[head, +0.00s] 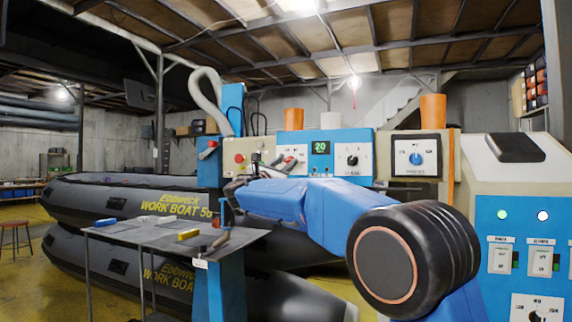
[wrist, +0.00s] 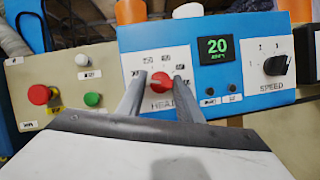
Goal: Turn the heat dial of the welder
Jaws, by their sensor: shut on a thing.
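The welder's blue panel (wrist: 130,38) faces me in the wrist view, with a white plate marked HEAT on its left part. The red heat dial (wrist: 160,83) sits on that plate among printed numbers. My gripper (wrist: 159,79) is shut on the dial, one finger on each side of it. A green "20" glows on the display (wrist: 217,48) to the right. In the head view the welder (head: 320,138) stands beyond my blue arm, which hides part of its front. The heat dial is not clear there.
Left of the heat plate are a red button (wrist: 39,95) and a green button (wrist: 92,99). A black speed dial (wrist: 277,65) is at the right. In the head view a tool table (head: 160,234) and stacked grey boats (head: 130,200) stand to the left.

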